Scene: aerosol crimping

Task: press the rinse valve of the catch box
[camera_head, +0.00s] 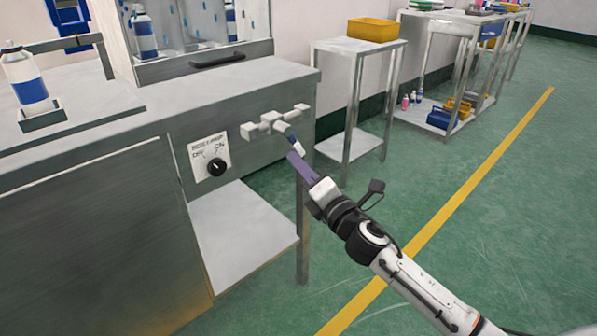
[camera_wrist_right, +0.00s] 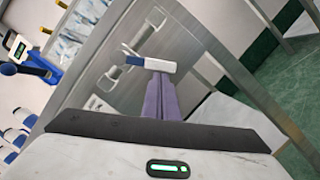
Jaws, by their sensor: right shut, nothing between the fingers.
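The rinse valve (camera_head: 272,122) is a pale metal fitting on the front of the steel bench. Its short lever has a blue and white end (camera_head: 294,144) that points down toward the lower right. My right gripper (camera_head: 291,157) is shut and empty, its purple fingers right at the lever's end. In the right wrist view the white and blue lever (camera_wrist_right: 150,64) lies across the tips of the right gripper (camera_wrist_right: 160,75). I cannot tell whether they touch. My left gripper is not in view.
A dial plate (camera_head: 210,157) with a black knob is left of the valve. A blue and white can (camera_head: 27,78) stands in a holder on the bench. A side table (camera_head: 357,46) with a yellow bin (camera_head: 372,29) stands behind. The green floor on the right is clear.

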